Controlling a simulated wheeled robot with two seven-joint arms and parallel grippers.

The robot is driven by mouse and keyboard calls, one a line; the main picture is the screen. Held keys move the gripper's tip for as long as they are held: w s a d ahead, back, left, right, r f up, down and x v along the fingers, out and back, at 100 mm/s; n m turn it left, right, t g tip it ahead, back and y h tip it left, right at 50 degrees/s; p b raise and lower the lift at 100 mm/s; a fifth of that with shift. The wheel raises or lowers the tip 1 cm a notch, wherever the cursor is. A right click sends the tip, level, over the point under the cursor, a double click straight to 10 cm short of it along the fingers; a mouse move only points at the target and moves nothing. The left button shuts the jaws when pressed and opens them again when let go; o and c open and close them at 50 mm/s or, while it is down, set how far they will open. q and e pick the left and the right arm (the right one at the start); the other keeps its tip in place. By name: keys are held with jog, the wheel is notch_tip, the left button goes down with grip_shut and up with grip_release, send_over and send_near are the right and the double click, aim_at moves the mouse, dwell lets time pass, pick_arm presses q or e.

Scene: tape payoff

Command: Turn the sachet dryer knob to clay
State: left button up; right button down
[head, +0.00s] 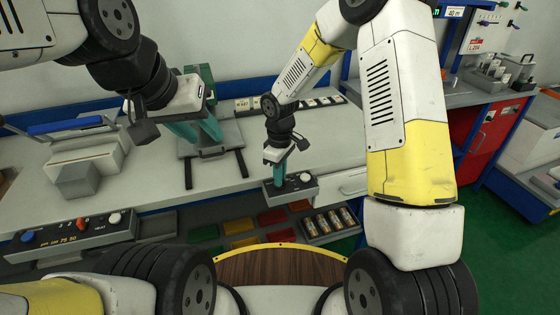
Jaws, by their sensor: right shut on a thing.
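A small dark control box (310,190) sits at the front edge of the bench, with a white knob (306,178) on its right part. My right gripper (278,183) points down at the left part of this box, its teal fingers closed together around a control there. The fingers hide that control, so I cannot see which way it points. No clay marking is readable. My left gripper (196,133) hangs above a grey plate on the bench further left, its teal fingers apart with nothing visible between them.
A second control panel (70,237) with blue, red and white knobs is at the front left. A grey machine (85,165) with a blue handle stands behind it. Coloured bins (240,226) and a rack of cylinders (328,223) lie below the bench edge. A red cabinet (487,140) is at right.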

dwell(0.3)
jog(key=c, duration=1.5)
grip_release()
jog(key=shift+r, duration=0.15)
notch_tip(320, 180, up, 8)
jog(key=shift+f, duration=0.2)
